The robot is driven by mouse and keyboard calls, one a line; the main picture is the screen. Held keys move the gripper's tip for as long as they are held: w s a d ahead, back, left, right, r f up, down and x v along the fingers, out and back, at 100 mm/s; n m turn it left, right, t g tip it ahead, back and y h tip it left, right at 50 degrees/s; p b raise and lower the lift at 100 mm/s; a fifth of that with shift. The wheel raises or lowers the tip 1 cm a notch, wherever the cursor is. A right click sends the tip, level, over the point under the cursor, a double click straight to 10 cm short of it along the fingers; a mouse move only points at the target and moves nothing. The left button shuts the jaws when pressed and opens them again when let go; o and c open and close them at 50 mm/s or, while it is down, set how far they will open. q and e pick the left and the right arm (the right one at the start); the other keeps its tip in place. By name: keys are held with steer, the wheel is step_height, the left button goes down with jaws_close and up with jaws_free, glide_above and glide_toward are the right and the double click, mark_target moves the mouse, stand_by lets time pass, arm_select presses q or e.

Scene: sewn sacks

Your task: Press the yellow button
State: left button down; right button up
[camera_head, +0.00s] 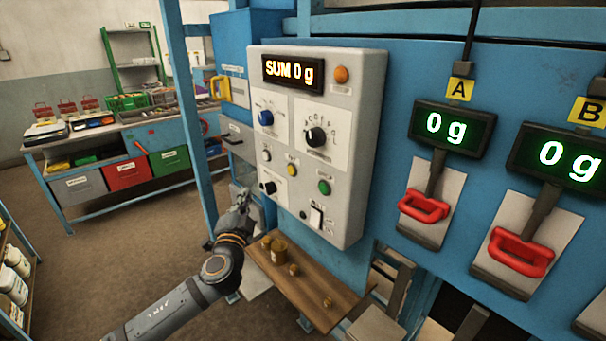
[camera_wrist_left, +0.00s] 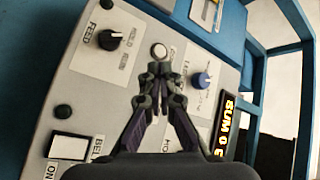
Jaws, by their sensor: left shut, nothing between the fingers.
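The yellow button (camera_head: 291,170) is a small round button in the middle of the grey control panel (camera_head: 366,110), between a white button (camera_head: 267,156) and a green button (camera_head: 324,187). My left gripper (camera_head: 243,198) is at the panel's lower left, left of and below the yellow button in the head view, apart from it. In the left wrist view my left gripper (camera_wrist_left: 159,72) is shut and empty. Its tips point towards a white button (camera_wrist_left: 159,50); a gap to the panel cannot be judged. The yellow button does not show there, likely hidden behind the fingers. My right gripper is not in view.
Around the buttons are a blue knob (camera_head: 265,117), a black knob (camera_head: 315,136), a smaller black knob (camera_head: 269,187) and a white rocker switch (camera_head: 316,216). The display (camera_head: 293,72) reads "SUM 0 g". A wooden shelf (camera_head: 300,300) with brass-coloured weights lies below the panel.

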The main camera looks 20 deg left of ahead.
mark_target(291, 170)
arm_select(q)
steer(key=shift+t, duration=0.6)
steer(key=d+r, duration=0.3)
steer(key=r, duration=0.1)
steer(key=shift+s, duration=0.35)
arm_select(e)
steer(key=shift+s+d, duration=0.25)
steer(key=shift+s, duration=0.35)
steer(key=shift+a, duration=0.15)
arm_select(q)
steer(key=w+d, duration=0.3)
steer(key=w, duration=0.5)
steer(key=shift+d, duration=0.3)
steer(key=shift+w, duration=0.15)
steer(key=shift+w+d, duration=0.2)
steer(key=shift+w, duration=0.1)
